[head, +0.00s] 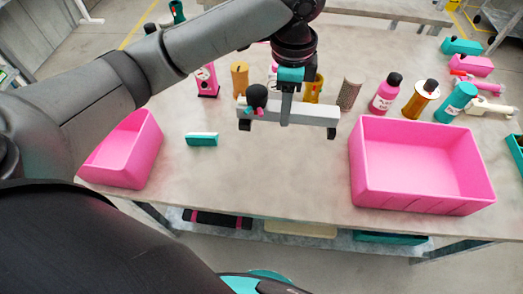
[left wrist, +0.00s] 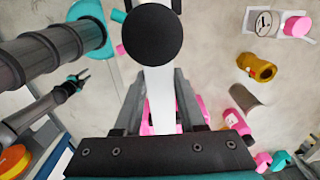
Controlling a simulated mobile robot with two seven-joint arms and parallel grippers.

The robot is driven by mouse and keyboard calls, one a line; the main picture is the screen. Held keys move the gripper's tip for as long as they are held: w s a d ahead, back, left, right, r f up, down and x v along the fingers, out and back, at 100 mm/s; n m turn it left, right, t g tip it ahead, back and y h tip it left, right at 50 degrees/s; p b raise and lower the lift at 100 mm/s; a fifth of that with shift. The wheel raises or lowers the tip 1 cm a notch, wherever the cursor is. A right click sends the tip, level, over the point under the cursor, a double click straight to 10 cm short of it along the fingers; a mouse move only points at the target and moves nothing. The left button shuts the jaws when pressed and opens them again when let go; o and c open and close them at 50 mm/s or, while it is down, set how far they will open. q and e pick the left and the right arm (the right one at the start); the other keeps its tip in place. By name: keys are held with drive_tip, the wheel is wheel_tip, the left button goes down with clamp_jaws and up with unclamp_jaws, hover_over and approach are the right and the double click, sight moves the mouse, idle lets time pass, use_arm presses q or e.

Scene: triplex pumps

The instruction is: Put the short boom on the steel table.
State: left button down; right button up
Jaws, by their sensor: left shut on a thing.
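The short boom (head: 305,112) is a pale grey bar with a black round knob near its left end and dark feet under both ends. My left gripper (head: 287,105) points down and is shut around the bar's middle. The left wrist view shows the bar (left wrist: 160,100) between the fingers, with the black knob (left wrist: 152,35) beyond. The boom is over a grey-topped table (head: 265,180); I cannot tell whether its feet touch the top. A dark jawed end, seemingly my right gripper (left wrist: 75,87), shows small in the left wrist view, its opening unclear.
A pink bin (head: 365,185) stands at the front right, another pink bin (head: 128,155) at the left. A teal block (head: 202,139) lies between them. Bottles and cylinders stand behind the boom, including a pink bottle (head: 385,95). The table's front middle is clear. Another table (head: 390,12) stands farther back.

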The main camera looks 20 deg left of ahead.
use_arm(q)
wheel_tip(320, 180, down, 20)
drive_tip(key=b, duration=0.4)
drive_tip(key=shift+d+r, duration=0.1)
drive_tip(key=shift+r, duration=0.15)
drive_tip(key=c, duration=0.5)
unclamp_jaws()
drive_tip(key=shift+f, duration=0.15)
wheel_tip(320, 180, up, 12)
drive_tip(key=p, duration=0.2)
drive_tip(key=shift+p, duration=0.35)
